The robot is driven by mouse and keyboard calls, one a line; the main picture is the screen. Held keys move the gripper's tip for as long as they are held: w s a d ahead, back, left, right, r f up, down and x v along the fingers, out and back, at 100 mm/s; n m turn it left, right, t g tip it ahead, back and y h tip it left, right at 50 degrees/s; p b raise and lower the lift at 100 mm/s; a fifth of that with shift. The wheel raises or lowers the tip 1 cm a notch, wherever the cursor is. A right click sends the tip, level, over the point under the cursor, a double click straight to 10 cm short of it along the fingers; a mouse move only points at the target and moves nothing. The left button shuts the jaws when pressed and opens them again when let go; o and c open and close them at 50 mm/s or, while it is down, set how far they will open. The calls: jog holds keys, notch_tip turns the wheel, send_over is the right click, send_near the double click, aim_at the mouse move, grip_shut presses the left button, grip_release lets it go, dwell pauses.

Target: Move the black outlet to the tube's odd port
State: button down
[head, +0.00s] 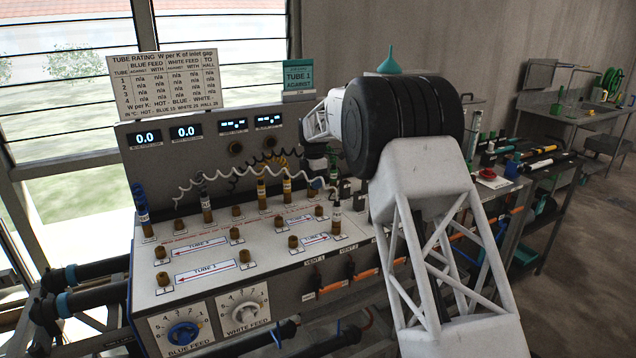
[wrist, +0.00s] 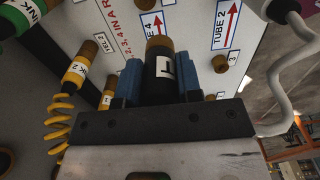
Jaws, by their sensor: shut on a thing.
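In the wrist view my gripper (wrist: 160,78) has its blue fingers closed on both sides of a black outlet (wrist: 164,88) with a brown end and a white tag. The brown end points towards the white panel (wrist: 205,35); I cannot tell whether it touches the panel or sits in a port. Brown ports show beside the right finger (wrist: 220,63) and at the top (wrist: 180,3). The panel (head: 220,268) there has brown ports along printed arrows for tubes 1, 2 and 3.
A yellow-banded plug (wrist: 75,72) with a yellow coil and a green one (wrist: 22,14) stand left of my gripper. A white cable (wrist: 290,80) hangs at right. Several plugs, including a blue-topped one (head: 143,215), stand on the panel. Signs (head: 165,82) and displays (head: 185,132) rise behind.

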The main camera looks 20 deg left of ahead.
jog(key=s+a+r, duration=0.1)
jog(key=s+r, duration=0.2)
jog(key=s, duration=1.4)
jog(key=shift+s+a, duration=0.15)
jog(key=shift+s, duration=0.1)
jog(key=shift+f, duration=0.15)
jog(key=shift+f, duration=3.25)
jog(key=shift+f, duration=1.7)
jog(key=c, duration=0.7)
grip_release()
jog(key=shift+r, duration=0.1)
